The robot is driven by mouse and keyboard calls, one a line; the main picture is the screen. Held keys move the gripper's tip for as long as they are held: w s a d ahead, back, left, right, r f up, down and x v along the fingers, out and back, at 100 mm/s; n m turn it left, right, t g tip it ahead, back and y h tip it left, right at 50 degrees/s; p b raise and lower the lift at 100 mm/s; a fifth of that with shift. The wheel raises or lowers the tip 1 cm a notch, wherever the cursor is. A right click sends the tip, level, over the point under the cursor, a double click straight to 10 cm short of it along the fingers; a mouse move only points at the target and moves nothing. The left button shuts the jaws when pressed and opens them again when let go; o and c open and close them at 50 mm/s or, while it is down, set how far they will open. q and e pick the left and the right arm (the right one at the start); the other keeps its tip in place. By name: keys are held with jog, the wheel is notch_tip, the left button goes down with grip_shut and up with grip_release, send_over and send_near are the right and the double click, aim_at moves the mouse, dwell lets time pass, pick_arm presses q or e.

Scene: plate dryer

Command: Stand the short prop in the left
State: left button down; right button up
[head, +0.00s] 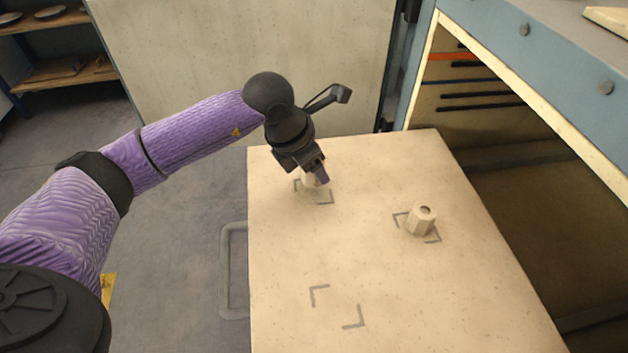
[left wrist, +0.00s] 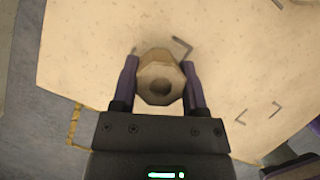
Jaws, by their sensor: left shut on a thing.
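A pale, many-sided prop (left wrist: 158,84) with a round hole in its end sits between the fingers of my left gripper (left wrist: 160,68), which is shut on it. In the head view this prop (head: 308,182) is mostly hidden by my left gripper (head: 318,175), low over the back left corner marks (head: 326,203) on the board. I cannot tell whether its foot touches the board. A second pale, faceted prop (head: 421,219) stands upright within the right corner marks (head: 433,240). Which prop is the shorter is unclear.
The pale board (head: 365,265) has an empty pair of corner marks (head: 353,318) near its front. A blue-grey cabinet (head: 560,60) with an open, slotted bay stands to the right. A pale panel (head: 240,60) rises behind the board, and a shelf (head: 60,75) is at the back left.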

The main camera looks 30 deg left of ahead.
aim_at(313, 178)
pick_arm(q)
notch_tip(313, 178, down, 3)
jog(key=shift+f+b, duration=0.1)
jog(key=shift+b, duration=0.3)
jog(key=shift+r, duration=0.2)
jog(key=shift+f, duration=0.1)
jog(key=shift+c, duration=0.5)
grip_release()
jog(key=shift+r, duration=0.25)
jog(key=p+v, duration=0.4)
jog(key=v, duration=0.8)
pick_arm(e)
jog(key=shift+a+r, duration=0.25)
jog(key=shift+r, duration=0.55)
jog(key=shift+a+r, duration=0.2)
jog(key=shift+r, duration=0.55)
